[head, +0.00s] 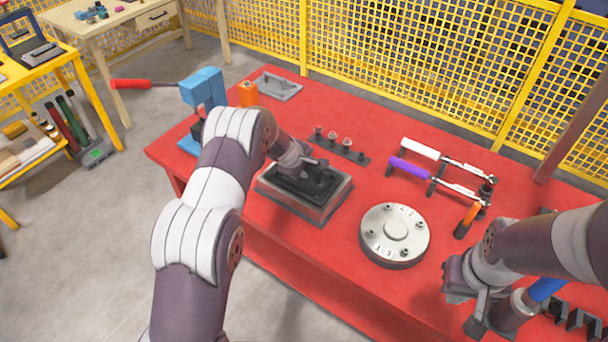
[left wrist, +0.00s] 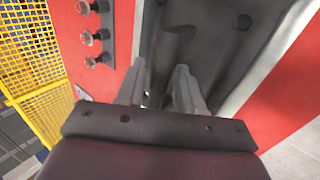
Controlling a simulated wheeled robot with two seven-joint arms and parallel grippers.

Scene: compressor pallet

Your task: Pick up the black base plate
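The black base plate (head: 292,187) lies in a shallow grey tray (head: 321,216) on the red table. My left gripper (head: 316,164) is over the plate and partly hides it. In the left wrist view the dark plate (left wrist: 205,45) fills the middle, beside the tray's pale rim. My left fingers (left wrist: 158,88) stand apart with a gap between them, low over the plate; whether they touch it I cannot tell. My right gripper (head: 474,312) is at the table's right front, beside a blue-handled tool (head: 546,288); its fingers are unclear.
A round silver flange (head: 395,233) stands right of the tray. Bolts on a dark strip (head: 340,146) stand behind it. White- and purple-handled tools (head: 410,168) lie on a rack to the right.

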